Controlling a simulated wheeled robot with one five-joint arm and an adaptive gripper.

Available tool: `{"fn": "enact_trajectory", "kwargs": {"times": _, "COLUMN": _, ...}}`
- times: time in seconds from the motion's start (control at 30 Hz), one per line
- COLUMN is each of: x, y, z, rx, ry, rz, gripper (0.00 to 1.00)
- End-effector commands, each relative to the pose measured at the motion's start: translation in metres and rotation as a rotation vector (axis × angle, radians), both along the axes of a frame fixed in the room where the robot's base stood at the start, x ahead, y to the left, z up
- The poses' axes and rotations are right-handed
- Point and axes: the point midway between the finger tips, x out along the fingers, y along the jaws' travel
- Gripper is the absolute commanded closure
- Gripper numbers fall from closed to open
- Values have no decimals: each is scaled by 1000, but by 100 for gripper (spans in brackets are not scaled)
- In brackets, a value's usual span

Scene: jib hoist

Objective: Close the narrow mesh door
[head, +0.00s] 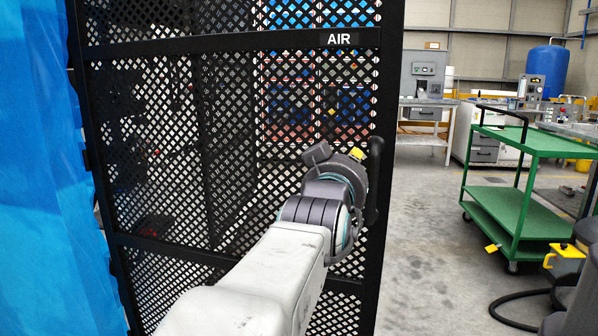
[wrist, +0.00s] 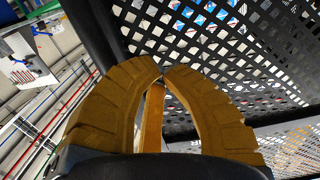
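The narrow mesh door (head: 235,130) is a tall black frame with diamond mesh and an "AIR" label on its upper rail. It fills the middle of the head view. A black upright handle (head: 375,180) stands at its right edge. My gripper (wrist: 162,72) shows two curved yellow-orange fingers with their tips together; nothing is seen held between them. The tips are in front of the mesh, close to a thick dark bar (wrist: 92,32); I cannot tell if that bar is handle or frame, or if they touch. In the head view my arm mostly hides the gripper.
A blue sheet (head: 50,180) hangs at the left by the door's side. Right of the door the grey floor (head: 430,250) is clear. A green trolley (head: 520,200) stands further right, with a dark hose (head: 515,305) at the lower right. A workbench (head: 425,115) is behind.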

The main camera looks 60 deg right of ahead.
Motion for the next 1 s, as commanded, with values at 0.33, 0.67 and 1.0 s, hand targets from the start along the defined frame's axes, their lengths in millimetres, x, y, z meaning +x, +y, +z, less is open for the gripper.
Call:
{"fn": "enact_trajectory", "kwargs": {"times": 0.33, "x": 4, "y": -30, "z": -1, "rx": 1, "ry": 0, "rz": 0, "gripper": 100}}
{"fn": "enact_trajectory", "kwargs": {"times": 0.67, "x": 6, "y": -41, "z": 0, "rx": 0, "ry": 0, "rz": 0, "gripper": 100}}
{"fn": "enact_trajectory", "kwargs": {"times": 1.0, "x": 6, "y": -41, "z": 0, "rx": 0, "ry": 0, "rz": 0, "gripper": 100}}
